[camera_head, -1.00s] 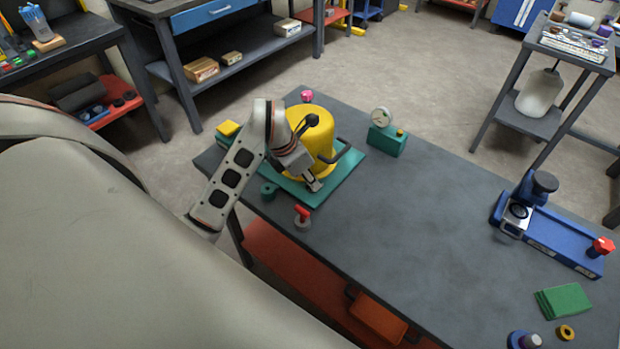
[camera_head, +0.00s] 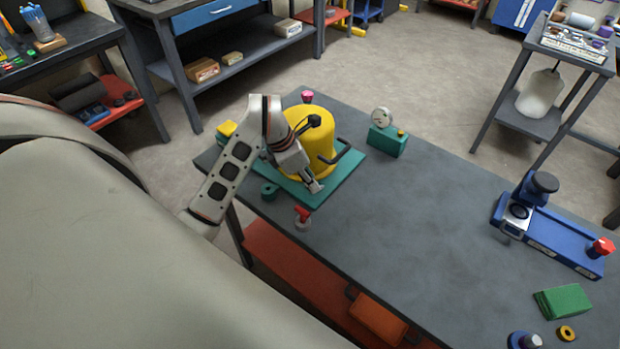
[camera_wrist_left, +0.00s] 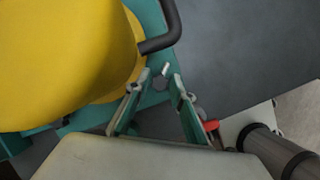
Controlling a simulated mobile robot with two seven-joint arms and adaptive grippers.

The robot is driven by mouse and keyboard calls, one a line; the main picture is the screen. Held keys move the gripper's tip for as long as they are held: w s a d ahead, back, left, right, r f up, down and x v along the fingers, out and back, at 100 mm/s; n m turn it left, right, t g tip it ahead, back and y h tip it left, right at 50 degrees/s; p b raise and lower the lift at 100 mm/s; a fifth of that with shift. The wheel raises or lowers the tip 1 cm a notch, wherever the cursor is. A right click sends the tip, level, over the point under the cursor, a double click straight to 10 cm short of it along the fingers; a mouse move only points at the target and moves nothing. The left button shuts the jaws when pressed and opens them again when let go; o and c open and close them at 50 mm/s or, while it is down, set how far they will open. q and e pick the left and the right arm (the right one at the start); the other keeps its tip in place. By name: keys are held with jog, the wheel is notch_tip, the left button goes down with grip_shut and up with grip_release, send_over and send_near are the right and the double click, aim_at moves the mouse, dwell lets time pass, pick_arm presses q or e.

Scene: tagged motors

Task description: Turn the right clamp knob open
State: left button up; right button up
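A yellow motor housing (camera_head: 318,150) with a black bar handle stands on a teal plate (camera_head: 343,188) at the table's left end. It fills the upper left of the left wrist view (camera_wrist_left: 65,60). A red-topped knob (camera_head: 302,213) on a grey round base stands by the near table edge; a little red shows beside a finger in the left wrist view (camera_wrist_left: 211,126). A pink knob (camera_head: 307,96) is behind the housing. I cannot tell which is the right clamp knob. My left gripper (camera_head: 316,187) is open and empty above the plate's near corner, a silver stud (camera_wrist_left: 164,70) beyond its fingertips (camera_wrist_left: 157,86).
A teal block with a round dial (camera_head: 386,138) stands right of the plate. A green ring (camera_head: 269,190) lies near the plate's left edge. A blue fixture (camera_head: 550,235) and green pads (camera_head: 563,301) are at the right. The middle of the grey table (camera_head: 430,215) is clear.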

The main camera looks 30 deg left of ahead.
pick_arm(q)
jog(key=shift+o, duration=0.6)
jog(key=shift+r, duration=0.15)
jog(key=v, duration=1.1)
jog(key=shift+s+r, duration=0.2)
jog(key=shift+r, duration=0.1)
jog(key=shift+a, duration=0.15)
